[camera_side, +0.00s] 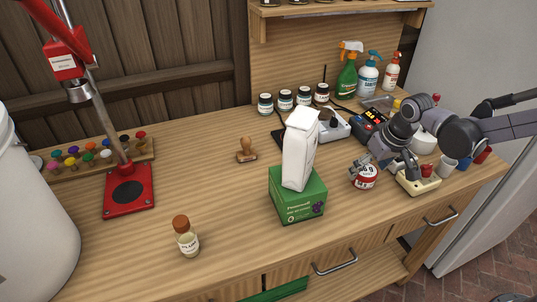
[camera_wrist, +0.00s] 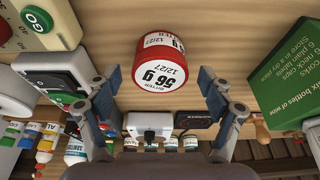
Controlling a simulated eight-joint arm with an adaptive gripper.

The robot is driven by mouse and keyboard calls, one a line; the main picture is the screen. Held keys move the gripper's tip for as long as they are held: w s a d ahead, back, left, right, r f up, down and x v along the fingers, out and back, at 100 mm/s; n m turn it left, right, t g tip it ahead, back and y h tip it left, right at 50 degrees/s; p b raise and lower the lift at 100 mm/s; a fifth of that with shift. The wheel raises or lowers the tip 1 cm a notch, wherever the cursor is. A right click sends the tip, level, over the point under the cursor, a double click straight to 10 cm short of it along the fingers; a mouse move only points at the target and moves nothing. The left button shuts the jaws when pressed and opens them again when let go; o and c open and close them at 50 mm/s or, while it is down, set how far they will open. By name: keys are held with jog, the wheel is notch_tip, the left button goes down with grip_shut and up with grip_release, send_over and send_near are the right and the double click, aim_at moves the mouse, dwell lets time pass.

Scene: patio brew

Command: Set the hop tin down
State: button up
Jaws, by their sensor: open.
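The hop tin (camera_side: 364,178) is a small red and white tin on the wooden bench, right of the green box. In the wrist view, the tin (camera_wrist: 160,78) shows a white label face reading "56 g" and "12/27". My gripper (camera_side: 379,167) is open at the tin, partly covering it in the side view. In the wrist view, the fingers of my gripper (camera_wrist: 158,82) stand apart on either side of the tin, with a gap on each side. The underside of the tin is not clearly seen.
A green box (camera_side: 298,200) bearing a white bag (camera_side: 300,150) stands left of the tin. A cream device with a red knob (camera_side: 418,181) is close on the right. Cups (camera_side: 447,167) and a black-and-red device (camera_side: 374,117) lie beyond. Bench left of the box has free room around a bottle (camera_side: 187,240).

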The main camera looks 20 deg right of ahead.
jog(key=v, duration=0.9)
jog(key=s+d+t, duration=0.3)
jog(key=s+d, duration=0.1)
jog(key=s, duration=0.8)
jog(key=shift+r+t, duration=0.3)
jog(key=shift+t, duration=0.1)
